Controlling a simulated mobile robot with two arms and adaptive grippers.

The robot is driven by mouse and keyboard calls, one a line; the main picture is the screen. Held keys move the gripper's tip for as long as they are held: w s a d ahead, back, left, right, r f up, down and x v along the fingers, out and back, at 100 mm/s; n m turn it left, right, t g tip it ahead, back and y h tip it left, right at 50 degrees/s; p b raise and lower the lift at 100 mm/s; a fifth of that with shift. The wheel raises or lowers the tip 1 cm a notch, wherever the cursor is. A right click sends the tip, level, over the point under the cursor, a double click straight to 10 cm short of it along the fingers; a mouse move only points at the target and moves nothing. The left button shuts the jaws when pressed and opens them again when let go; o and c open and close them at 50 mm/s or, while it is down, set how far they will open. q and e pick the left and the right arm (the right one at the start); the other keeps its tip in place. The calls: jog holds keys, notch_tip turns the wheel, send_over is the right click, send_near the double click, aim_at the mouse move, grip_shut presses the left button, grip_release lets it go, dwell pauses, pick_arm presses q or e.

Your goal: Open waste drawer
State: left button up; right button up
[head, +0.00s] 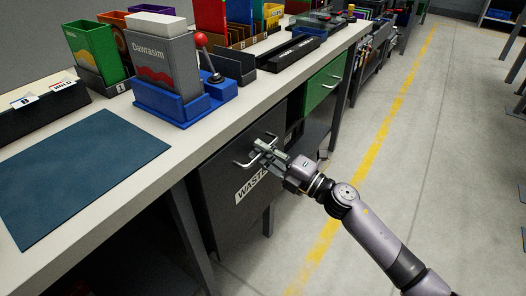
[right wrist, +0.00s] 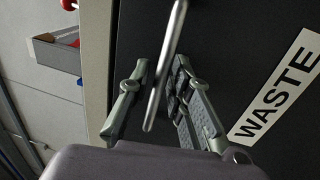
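The waste drawer (head: 222,190) has a dark grey front under the workbench, with a white WASTE label (head: 251,184) that also shows in the right wrist view (right wrist: 282,92). It looks shut. Its metal bar handle (head: 243,163) is near the top of the front. My right gripper (head: 264,152) is at this handle. In the right wrist view the handle bar (right wrist: 166,62) runs between the two spread fingers (right wrist: 158,100), with gaps beside it, so the gripper looks open around the bar. My left gripper is not in view.
The light workbench top (head: 190,150) carries a blue mat (head: 75,172), a blue holder (head: 180,108) with a grey Davrasim box (head: 165,65), and several bins. A green drawer (head: 322,84) is farther along. The floor (head: 375,150) to the right is clear, with a yellow line.

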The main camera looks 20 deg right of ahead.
grip_shut()
dwell(0.6)
